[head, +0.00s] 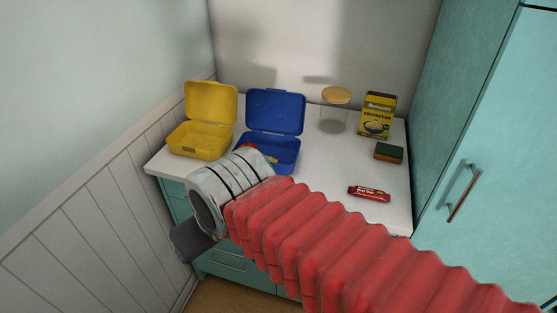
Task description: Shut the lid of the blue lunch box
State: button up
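The blue lunch box (283,157) stands on the white counter with its lid (275,111) open, tilted up and back toward the wall. My white, black-banded wrist (228,180) is in front of the box and hides its front left part. The end of my gripper (254,150) is mostly hidden behind the wrist, near the box's left side. I cannot tell whether it touches the box, or whether its fingers are open or shut. A small yellowish patch shows inside the box; I cannot make out what it is.
An open yellow lunch box (200,141) stands close on the left. A glass jar with a wooden lid (336,96), a chickpea box (377,115), a sponge (388,153) and a red bar (369,193) are on the right. The counter (325,165) between is clear. Walls bound the back and left.

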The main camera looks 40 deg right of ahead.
aim_at(270, 110)
jog(key=z, duration=1.45)
jog(key=k, duration=0.65)
jog(key=u, duration=0.6)
jog(key=i, duration=1)
